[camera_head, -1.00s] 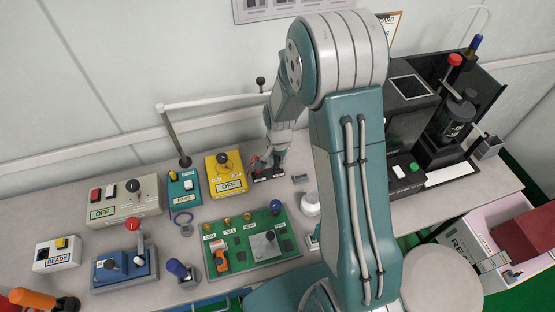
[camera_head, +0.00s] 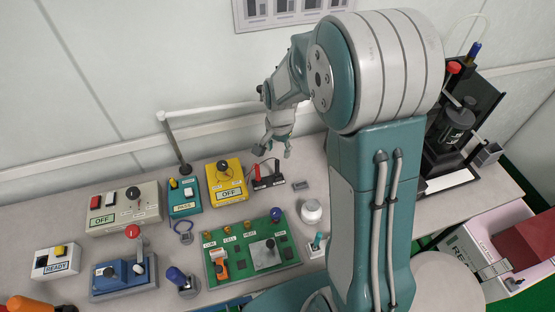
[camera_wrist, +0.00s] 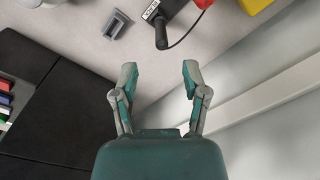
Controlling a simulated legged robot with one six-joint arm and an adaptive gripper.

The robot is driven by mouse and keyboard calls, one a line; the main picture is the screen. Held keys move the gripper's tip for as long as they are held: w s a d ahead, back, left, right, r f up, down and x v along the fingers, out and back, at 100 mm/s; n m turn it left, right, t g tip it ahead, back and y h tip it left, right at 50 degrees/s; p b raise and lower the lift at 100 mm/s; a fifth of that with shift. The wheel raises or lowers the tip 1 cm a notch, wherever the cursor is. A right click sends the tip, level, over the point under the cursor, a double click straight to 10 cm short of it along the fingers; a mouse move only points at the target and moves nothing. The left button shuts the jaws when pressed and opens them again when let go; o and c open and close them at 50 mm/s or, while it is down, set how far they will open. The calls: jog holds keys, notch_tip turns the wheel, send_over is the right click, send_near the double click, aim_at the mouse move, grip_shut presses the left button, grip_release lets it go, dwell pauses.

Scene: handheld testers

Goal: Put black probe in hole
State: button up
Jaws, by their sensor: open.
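The black probe (camera_wrist: 161,32) stands at a small black labelled holder beside the yellow box, with a thin black cable trailing from it. In the head view the holder (camera_head: 268,183) sits right of the yellow box, with the red probe (camera_head: 257,172) at its left. The red probe (camera_wrist: 203,3) is cut off at the top edge of the wrist view. My gripper (camera_head: 274,151) is open and empty above and behind the holder. In the wrist view the probe lies beyond the two spread fingertips (camera_wrist: 159,74), touching neither. I cannot tell which opening is the hole.
A green board (camera_head: 240,273) with labelled brass posts lies in front. The yellow box (camera_head: 227,190), a teal PASS box (camera_head: 184,204) and a grey OFF box (camera_head: 120,217) stand left. A grey bracket (camera_head: 300,185) and white round piece (camera_head: 311,212) sit right of the holder. A black machine (camera_head: 455,125) stands far right.

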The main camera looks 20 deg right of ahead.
notch_tip(320, 180, up, 3)
jog(key=shift+d+f, duration=0.1)
jog(key=s+r+n+t, duration=0.5)
jog(key=s+r+n, duration=0.4)
jog(key=s+r, duration=0.8)
jog(key=shift+s, duration=1.85)
jog(key=shift+r, duration=0.1)
